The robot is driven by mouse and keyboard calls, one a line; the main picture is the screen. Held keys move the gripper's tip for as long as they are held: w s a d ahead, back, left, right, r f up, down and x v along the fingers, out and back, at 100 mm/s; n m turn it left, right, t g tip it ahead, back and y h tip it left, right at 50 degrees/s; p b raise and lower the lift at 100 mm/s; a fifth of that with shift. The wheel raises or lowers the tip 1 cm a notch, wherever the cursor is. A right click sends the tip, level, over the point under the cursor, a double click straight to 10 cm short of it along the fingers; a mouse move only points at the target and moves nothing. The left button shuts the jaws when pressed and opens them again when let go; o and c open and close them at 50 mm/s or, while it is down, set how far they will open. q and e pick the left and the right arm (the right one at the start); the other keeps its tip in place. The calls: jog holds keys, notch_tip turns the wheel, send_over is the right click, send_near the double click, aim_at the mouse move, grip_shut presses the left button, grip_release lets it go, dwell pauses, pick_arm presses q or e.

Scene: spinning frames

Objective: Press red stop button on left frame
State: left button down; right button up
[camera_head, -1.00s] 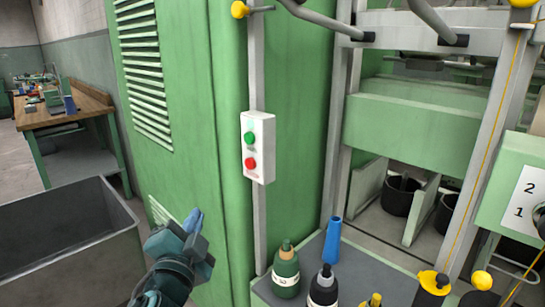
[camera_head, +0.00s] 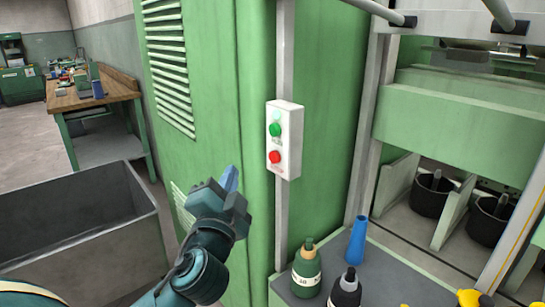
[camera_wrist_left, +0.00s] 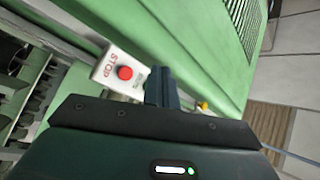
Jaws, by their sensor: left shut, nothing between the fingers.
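A white button box (camera_head: 284,140) is mounted on a pale upright post of the green machine frame. It has a green button (camera_head: 275,130) above a red stop button (camera_head: 274,157). In the left wrist view the red button (camera_wrist_left: 125,73) sits beside the word STOP. My left gripper (camera_head: 229,179) is shut and empty, to the left of the box and a little below the red button. In the left wrist view its fingertips (camera_wrist_left: 160,72) show just right of the red button, apart from it as far as I can tell. My right gripper is not in view.
A green cabinet (camera_head: 216,80) stands behind my left gripper. A grey bin (camera_head: 80,225) is at lower left. Bottles, including a green one (camera_head: 306,270), and a blue cone (camera_head: 356,241) stand on a grey shelf below the box.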

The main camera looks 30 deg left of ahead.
aim_at(269, 154)
pick_arm(q)
jog(key=w+d, duration=0.2)
jog(key=w, duration=0.4)
jog(key=shift+w+d, duration=0.25)
jog(key=shift+d, duration=0.1)
dwell(0.7)
dwell(0.9)
jog(key=shift+w, duration=0.15)
jog(key=shift+w+d, duration=0.15)
jog(key=shift+w, duration=0.1)
jog(key=shift+w, duration=0.1)
dwell(0.5)
jog(key=shift+w+d, duration=0.2)
jog(key=shift+w, duration=0.15)
jog(key=shift+s, duration=0.1)
dwell(0.5)
jog(key=shift+s+a, duration=0.35)
jog(key=shift+s, duration=0.4)
